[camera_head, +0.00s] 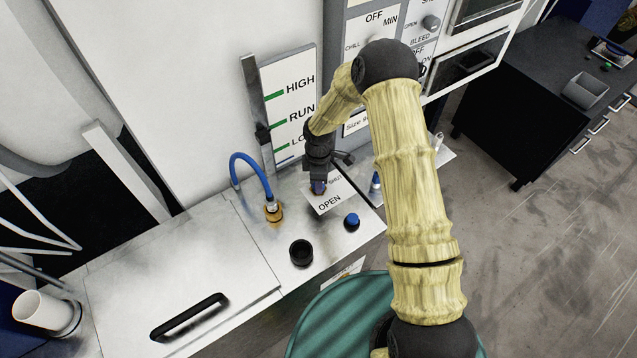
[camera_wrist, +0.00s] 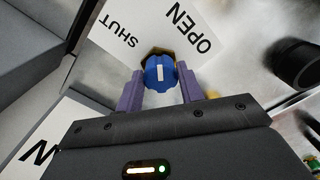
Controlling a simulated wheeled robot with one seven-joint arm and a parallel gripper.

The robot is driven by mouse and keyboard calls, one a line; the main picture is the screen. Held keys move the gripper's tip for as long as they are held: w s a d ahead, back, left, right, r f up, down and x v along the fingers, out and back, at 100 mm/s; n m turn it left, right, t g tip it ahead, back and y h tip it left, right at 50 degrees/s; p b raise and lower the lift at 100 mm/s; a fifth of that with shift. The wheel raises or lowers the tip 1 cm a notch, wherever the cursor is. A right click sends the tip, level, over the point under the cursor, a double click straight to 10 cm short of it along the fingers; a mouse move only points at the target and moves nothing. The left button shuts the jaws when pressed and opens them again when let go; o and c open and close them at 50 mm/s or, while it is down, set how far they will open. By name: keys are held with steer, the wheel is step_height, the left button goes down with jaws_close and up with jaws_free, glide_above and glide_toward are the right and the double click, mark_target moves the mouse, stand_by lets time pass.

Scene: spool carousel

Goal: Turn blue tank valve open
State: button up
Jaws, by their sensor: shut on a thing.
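The blue tank valve is a round blue knob (camera_wrist: 160,72) with a white pointer mark. It sits on a white label plate (camera_wrist: 205,30) printed OPEN and SHUT. In the wrist view my gripper (camera_wrist: 160,82) has its two purple fingers on either side of the knob, shut on it. The white mark runs nearly straight up in that view, between the two words. In the head view my gripper (camera_head: 318,184) points down at the label plate (camera_head: 330,196), and the knob is mostly hidden beneath it.
A blue hose (camera_head: 250,165) with a brass fitting stands left of the plate. A black knob (camera_head: 301,252) and a small blue-topped part (camera_head: 351,221) are in front. A level gauge (camera_head: 290,100) marked HIGH and RUN rises behind. A lid with a black handle (camera_head: 190,317) lies left.

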steer(key=m+b, duration=0.2)
steer(key=m, duration=0.2)
steer(key=shift+m, duration=0.3)
steer(key=m+b, duration=0.2)
steer(key=m, duration=0.2)
steer(key=shift+r+m, duration=0.1)
steer(key=shift+m, duration=0.3)
steer(key=o, duration=1)
step_height(320, 180, up, 17)
steer(key=b, duration=0.3)
steer(key=shift+w+d+r, duration=0.1)
steer(key=shift+d+r, duration=0.05)
steer(key=shift+r, duration=0.05)
